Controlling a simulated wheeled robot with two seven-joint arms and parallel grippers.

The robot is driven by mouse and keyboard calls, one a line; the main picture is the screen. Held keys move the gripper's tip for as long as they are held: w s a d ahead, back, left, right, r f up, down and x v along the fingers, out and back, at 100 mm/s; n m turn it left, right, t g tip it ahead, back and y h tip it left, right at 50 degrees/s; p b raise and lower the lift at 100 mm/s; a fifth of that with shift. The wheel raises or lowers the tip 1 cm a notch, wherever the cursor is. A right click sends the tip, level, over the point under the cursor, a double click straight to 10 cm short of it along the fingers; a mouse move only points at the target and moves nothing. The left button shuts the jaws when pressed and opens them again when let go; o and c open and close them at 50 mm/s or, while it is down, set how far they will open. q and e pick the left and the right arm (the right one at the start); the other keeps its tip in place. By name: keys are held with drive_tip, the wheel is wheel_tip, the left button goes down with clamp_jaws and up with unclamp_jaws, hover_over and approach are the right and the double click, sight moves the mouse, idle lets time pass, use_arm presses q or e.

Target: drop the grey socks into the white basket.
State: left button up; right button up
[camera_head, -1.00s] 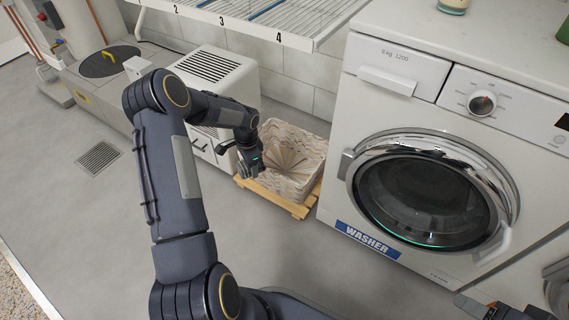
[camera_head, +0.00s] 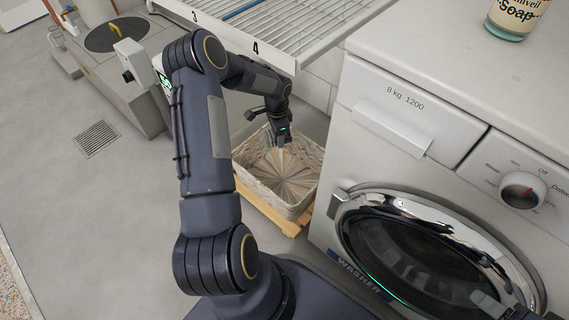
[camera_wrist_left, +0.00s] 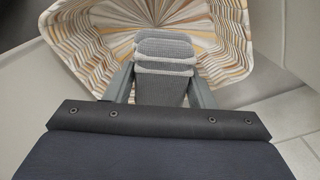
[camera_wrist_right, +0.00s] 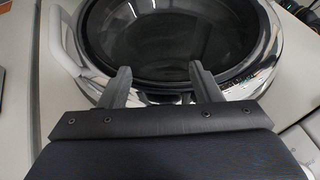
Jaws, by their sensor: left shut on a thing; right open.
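The white basket (camera_head: 250,178), woven with tan and grey strands, stands on a wooden pallet beside the washer. It looks empty inside. My left gripper (camera_head: 281,140) is over the back part of the basket's opening. In the left wrist view, my left gripper (camera_wrist_left: 161,88) is shut on the grey socks (camera_wrist_left: 165,48), a folded bundle, with the basket (camera_wrist_left: 225,40) beyond and below them. In the head view the socks are hard to make out against the gripper. In the right wrist view, my right gripper (camera_wrist_right: 158,85) is open and empty in front of the washer door.
The washer (camera_head: 400,140) stands close on the right of the basket, its round door (camera_head: 420,250) facing out. A wire shelf (camera_head: 290,30) overhangs behind my left arm. A soap jar (camera_head: 512,18) stands on the washer.

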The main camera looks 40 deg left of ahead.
use_arm(q)
drive_tip(key=shift+w+f, duration=0.15)
drive_tip(key=shift+f, duration=0.2)
wheel_tip(320, 180, down, 5)
drive_tip(key=b, duration=0.4)
drive_tip(key=shift+f, duration=0.2)
drive_tip(key=o, duration=1)
drive_tip(key=shift+o, duration=0.2)
drive_tip(key=shift+r, duration=0.15)
wheel_tip(320, 180, up, 8)
drive_tip(key=p, duration=0.3)
drive_tip(key=shift+f, duration=0.2)
